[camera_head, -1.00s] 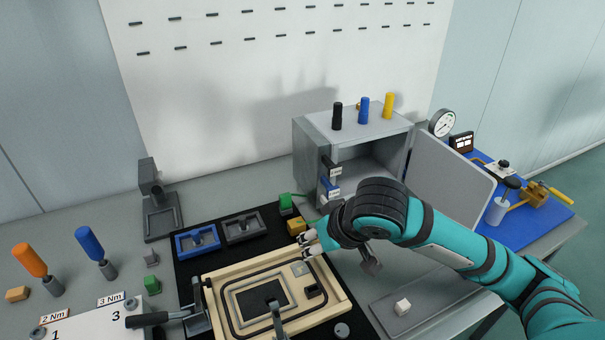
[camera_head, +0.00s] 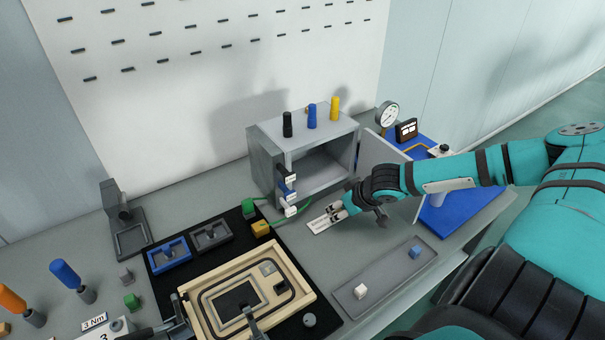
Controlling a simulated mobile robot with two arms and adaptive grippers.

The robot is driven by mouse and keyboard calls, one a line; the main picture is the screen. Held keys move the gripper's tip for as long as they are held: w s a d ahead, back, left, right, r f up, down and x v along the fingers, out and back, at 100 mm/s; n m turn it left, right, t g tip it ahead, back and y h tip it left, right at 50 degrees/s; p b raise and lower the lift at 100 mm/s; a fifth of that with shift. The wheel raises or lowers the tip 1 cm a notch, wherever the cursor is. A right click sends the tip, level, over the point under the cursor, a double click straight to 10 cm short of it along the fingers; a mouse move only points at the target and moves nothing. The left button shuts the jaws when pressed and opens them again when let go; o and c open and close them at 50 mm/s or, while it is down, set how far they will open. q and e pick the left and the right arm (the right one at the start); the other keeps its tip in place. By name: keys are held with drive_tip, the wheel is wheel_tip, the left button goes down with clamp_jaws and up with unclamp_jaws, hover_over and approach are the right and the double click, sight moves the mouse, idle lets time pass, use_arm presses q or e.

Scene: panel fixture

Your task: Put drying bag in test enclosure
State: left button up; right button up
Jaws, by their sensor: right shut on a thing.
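My right gripper (camera_head: 344,208) is low over the bench in front of the grey box. Its fingers are shut at the end of a flat white piece with dark lettering (camera_head: 321,223), which looks like the drying bag. The lettering is too small to read, and I cannot tell whether the piece touches the bench. The test enclosure appears to be the grey box (camera_head: 265,165), with its front open and its door (camera_head: 378,155) swung out to the right. The visible inside looks empty.
Black, blue and yellow pegs stand on the box (camera_head: 312,116). Plugs and a green cable are at its left front. A beige clamp frame (camera_head: 205,325) lies on a black mat. A grey tray (camera_head: 385,275) holds a white and a blue block. A gauge (camera_head: 387,114) stands behind the door.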

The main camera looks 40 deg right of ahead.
drive_tip(key=p, duration=0.1)
approach(293, 185)
drive_tip(key=f, duration=0.4)
drive_tip(key=shift+s+f, duration=0.2)
drive_tip(key=shift+s, duration=0.1)
drive_tip(key=w, duration=0.4)
drive_tip(key=shift+r+p, duration=0.1)
drive_tip(key=shift+p, duration=0.6)
drive_tip(key=shift+w+f, duration=0.1)
drive_tip(key=shift+f, duration=0.3)
drive_tip(key=o, duration=0.8)
drive_tip(key=shift+f, duration=0.15)
drive_tip(key=shift+o, duration=0.2)
